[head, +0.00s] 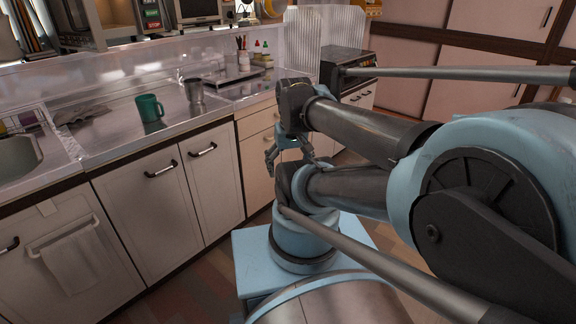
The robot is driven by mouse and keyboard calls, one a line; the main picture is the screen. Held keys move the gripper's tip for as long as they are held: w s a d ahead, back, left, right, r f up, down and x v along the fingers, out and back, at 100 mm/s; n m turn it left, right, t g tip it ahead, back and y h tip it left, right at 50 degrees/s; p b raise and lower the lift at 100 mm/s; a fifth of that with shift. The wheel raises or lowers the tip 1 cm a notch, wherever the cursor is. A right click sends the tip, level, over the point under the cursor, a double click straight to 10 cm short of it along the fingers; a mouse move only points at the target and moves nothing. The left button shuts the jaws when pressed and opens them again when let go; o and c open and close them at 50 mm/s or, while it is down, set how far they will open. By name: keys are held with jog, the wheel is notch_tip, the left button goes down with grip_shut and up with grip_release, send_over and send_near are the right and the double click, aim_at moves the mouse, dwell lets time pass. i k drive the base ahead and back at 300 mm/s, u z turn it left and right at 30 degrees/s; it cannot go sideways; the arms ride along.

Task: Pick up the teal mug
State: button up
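The teal mug (149,108) stands upright on the metal counter at the left, its handle facing right. My gripper (289,156) is to the right of the mug, in front of the counter and lower than its top. Its fingers look spread apart, with nothing seen between them. It is well apart from the mug, and part of it is hidden by my arm.
A grey metal cup (195,91) stands close to the right of the mug. A sink (18,157) is at the left. A dish dryer tray (233,77) and bottles are farther back. Cabinet doors (150,195) front the counter. A green cup (151,15) is on the shelf above.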

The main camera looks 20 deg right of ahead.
aim_at(146, 106)
jog(key=z, duration=0.75)
jog(key=k, duration=1.1)
jog(key=u, duration=1.3)
jog(key=i, duration=1)
